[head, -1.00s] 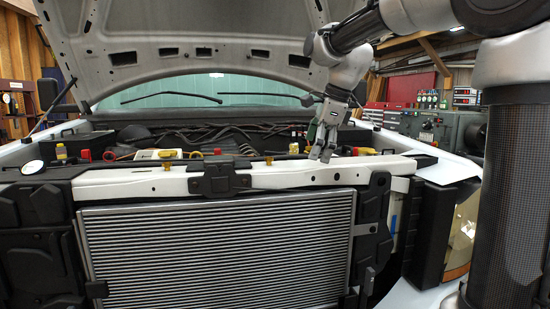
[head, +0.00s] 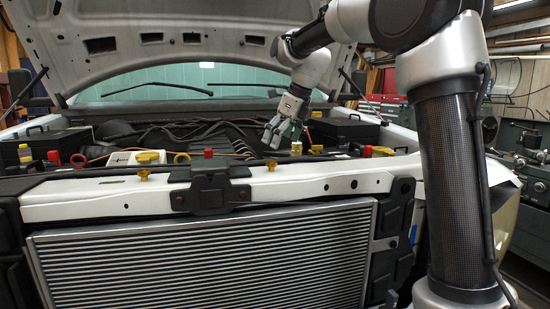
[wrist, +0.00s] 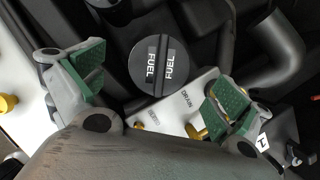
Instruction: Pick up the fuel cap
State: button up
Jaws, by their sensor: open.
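The fuel cap (wrist: 158,66) is a round black cap with a raised bar and white "FUEL" lettering, seen from above in the wrist view. My gripper (wrist: 157,86) is open, with one green-padded finger to the left of the cap and the other to its lower right. Neither finger touches the cap, and nothing is between the pads. In the head view my gripper (head: 279,134) points down over the engine bay behind the white front crossbar. I cannot make out the cap in that view.
A white plate marked "DRAIN" (wrist: 185,104) with yellow fittings lies beside the cap. Black hoses (wrist: 275,45) run close on the right. The white crossbar (head: 300,185) and radiator (head: 210,255) stand in front. The raised hood (head: 180,40) hangs above the bay.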

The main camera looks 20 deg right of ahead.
aim_at(275, 157)
jog(key=x, duration=0.6)
jog(key=shift+d+f, duration=0.1)
jog(key=shift+f, duration=0.05)
jog(key=c, duration=1)
